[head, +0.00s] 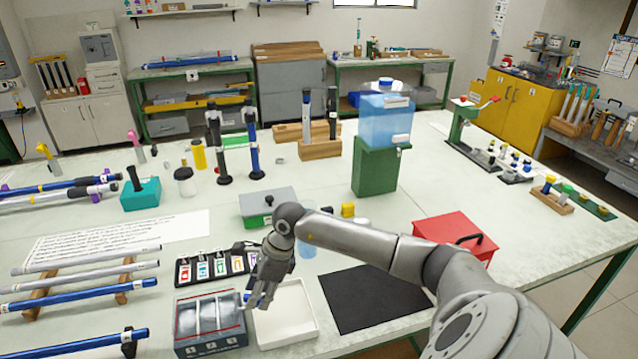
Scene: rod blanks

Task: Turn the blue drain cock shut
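A small blue part (247,296), likely the drain cock, shows at the right side of a grey box (210,340) with pale cylinders in its top. Most of it is hidden by my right gripper, so I cannot tell which way its handle points. My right gripper (260,303) points down beside it, above the left edge of a white tray (301,335). Its fingers look apart; I see nothing between them, and cannot tell whether they touch the blue part. My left gripper is not in view.
A black mat (375,298) and a red box (455,232) lie to the right, under and beside my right arm. A row of coloured labelled holders (215,267) stands behind the grey box. Rods on wooden racks (40,302) fill the left.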

